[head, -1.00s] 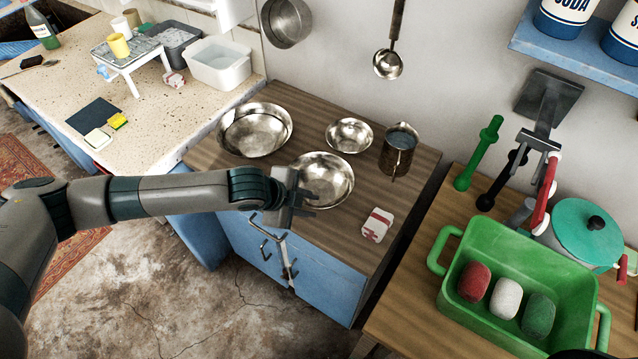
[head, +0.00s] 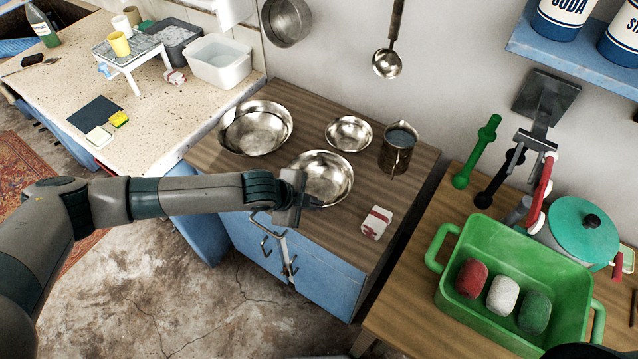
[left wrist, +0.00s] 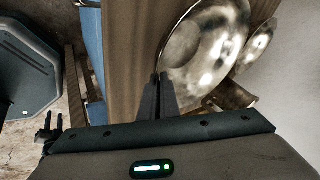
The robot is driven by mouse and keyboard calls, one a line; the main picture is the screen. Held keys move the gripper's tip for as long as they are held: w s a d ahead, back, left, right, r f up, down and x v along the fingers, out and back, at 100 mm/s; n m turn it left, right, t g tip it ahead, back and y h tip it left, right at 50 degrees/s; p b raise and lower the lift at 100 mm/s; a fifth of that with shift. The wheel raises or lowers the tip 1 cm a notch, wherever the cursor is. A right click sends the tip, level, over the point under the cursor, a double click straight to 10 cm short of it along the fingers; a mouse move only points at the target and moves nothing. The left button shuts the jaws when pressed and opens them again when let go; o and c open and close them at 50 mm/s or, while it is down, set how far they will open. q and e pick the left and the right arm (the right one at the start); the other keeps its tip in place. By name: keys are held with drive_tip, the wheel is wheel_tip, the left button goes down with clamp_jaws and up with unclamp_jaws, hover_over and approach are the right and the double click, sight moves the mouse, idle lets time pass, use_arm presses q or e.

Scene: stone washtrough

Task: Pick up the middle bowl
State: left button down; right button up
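Three shiny metal bowls stand on the wooden counter top (head: 300,232): a large bowl (head: 256,130) at left, a small bowl (head: 349,133) at the back, and the middle-sized bowl (head: 325,176) in front. My left gripper (head: 306,203) is at the front-left rim of the middle bowl. In the left wrist view its fingers (left wrist: 160,93) are close together, with the rim of the middle bowl (left wrist: 205,50) between their tips. The bowl appears to rest on the counter. The fingertips are partly hidden in the head view.
A metal jug (head: 398,150) stands right of the bowls, and a small red-and-white box (head: 376,223) lies in front of it. A green tub (head: 450,290) with several coloured lumps is on the right table. A pan and a ladle (head: 388,62) hang on the wall behind.

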use_arm(q)
drive_tip(key=shift+r, duration=0.2)
drive_tip(key=shift+r+b, duration=0.5)
drive_tip(key=shift+r, duration=0.1)
wheel_tip(320, 180, up, 3)
drive_tip(key=shift+f+b, duration=0.2)
drive_tip(key=shift+b, duration=0.45)
drive_tip(key=s+d+r+b, duration=0.3)
drive_tip(key=s+d+r, duration=0.4)
drive_tip(key=s, duration=0.2)
drive_tip(key=shift+s, duration=0.2)
drive_tip(key=shift+a+f, duration=0.1)
